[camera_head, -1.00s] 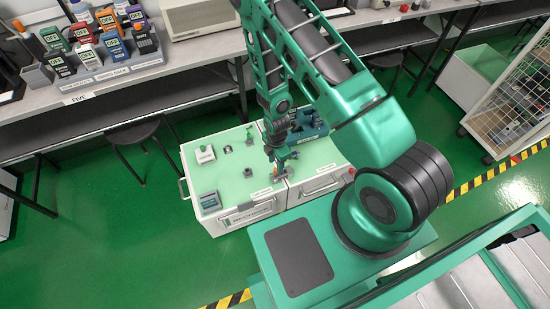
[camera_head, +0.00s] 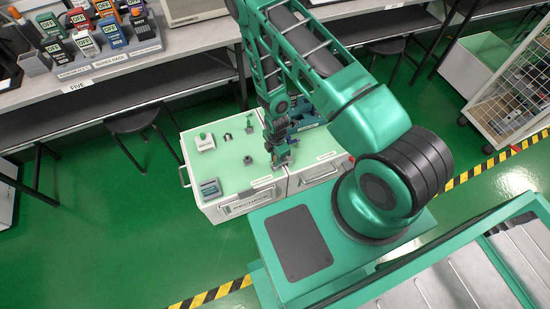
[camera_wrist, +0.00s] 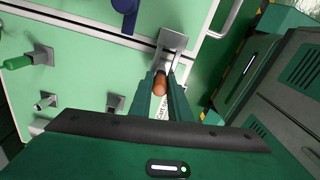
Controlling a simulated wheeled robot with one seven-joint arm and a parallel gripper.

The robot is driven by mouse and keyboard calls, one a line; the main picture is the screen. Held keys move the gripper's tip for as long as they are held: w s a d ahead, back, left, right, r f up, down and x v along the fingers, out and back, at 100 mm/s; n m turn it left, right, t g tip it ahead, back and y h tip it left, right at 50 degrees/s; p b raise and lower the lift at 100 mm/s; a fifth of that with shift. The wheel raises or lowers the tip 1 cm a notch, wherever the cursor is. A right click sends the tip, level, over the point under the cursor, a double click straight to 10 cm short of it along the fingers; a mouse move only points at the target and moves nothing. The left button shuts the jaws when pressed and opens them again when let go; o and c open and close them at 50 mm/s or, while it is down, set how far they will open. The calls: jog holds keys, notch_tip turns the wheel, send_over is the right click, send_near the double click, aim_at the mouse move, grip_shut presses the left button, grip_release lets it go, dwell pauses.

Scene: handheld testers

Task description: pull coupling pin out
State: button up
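The coupling pin (camera_wrist: 161,84) shows its orange end in the wrist view. It stands at a grey metal bracket (camera_wrist: 173,40), and its lower part is hidden. My gripper (camera_wrist: 163,88) has one green finger on each side of the orange end, with no clear gap, and looks shut on it. In the head view my gripper (camera_head: 279,160) is low over the right part of the light green box top (camera_head: 232,178), at the bracket. The pin is mostly hidden there by the gripper.
A second white box (camera_head: 322,176) adjoins on the right. A green-handled fitting (camera_wrist: 28,60) and small metal fittings (camera_wrist: 46,100) stand on the box top. A grey display unit (camera_head: 210,188) is at its front left. A bench with testers (camera_head: 85,45) stands behind.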

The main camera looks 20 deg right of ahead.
jog(key=shift+r, duration=0.1)
grip_shut()
jog(key=shift+r, duration=3.1)
